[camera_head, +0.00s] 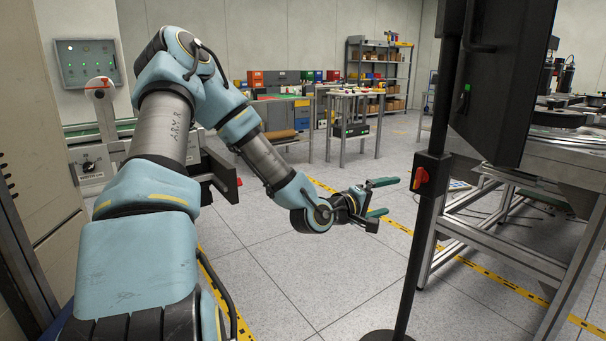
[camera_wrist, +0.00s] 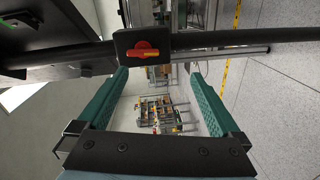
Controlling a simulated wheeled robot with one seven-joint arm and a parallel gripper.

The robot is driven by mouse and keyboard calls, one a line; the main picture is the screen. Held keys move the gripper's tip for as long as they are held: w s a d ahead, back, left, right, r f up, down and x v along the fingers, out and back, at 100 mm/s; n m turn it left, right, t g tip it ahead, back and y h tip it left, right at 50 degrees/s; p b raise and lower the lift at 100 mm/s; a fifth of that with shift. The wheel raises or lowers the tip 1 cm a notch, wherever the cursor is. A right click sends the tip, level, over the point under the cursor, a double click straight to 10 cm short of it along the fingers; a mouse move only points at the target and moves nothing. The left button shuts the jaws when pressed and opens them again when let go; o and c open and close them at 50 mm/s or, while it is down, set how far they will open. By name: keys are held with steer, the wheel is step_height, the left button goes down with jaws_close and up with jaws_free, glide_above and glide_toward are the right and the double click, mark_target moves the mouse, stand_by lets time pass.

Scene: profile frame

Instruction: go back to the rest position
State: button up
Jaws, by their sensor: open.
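My gripper (camera_head: 384,198) has two green fingers and stands apart and empty in the head view, at the end of my stretched-out blue and grey arm. The fingers point to the right, toward a black post. In the wrist view the two green fingers of my gripper (camera_wrist: 155,88) are spread wide with nothing between them. The red switch (camera_wrist: 141,49) on the black post lies beyond the fingertips there. I cannot tell the exact gap between the fingers and the post.
The black post (camera_head: 421,220) with its red switch (camera_head: 421,177) stands right of my gripper. A metal frame table (camera_head: 500,245) is at the right. A conveyor unit (camera_head: 92,165) and a wall control box (camera_head: 88,62) are at the left. Tiled floor (camera_head: 310,265) below my gripper is clear.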

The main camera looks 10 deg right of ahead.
steer(key=a+f+m+g+y, duration=0.2)
steer(key=a+f+m+y, duration=0.15)
steer(key=a+f, duration=0.2)
steer(key=s+a+f+m+g+y, duration=0.15)
steer(key=a+y, duration=0.25)
steer(key=a, duration=0.6)
steer(key=s+a+y, duration=0.3)
steer(key=a+y, duration=0.2)
steer(key=a, duration=0.4)
steer(key=s+a+r+g+y, duration=0.25)
steer(key=s+a+r, duration=0.25)
steer(key=s+a, duration=0.4)
step_height(320, 180, up, 14)
steer(key=p, duration=1.4)
steer(key=shift+s+a+f+g+h, duration=0.15)
steer(key=shift+a+g+h, duration=0.05)
steer(key=shift+g+h, duration=0.1)
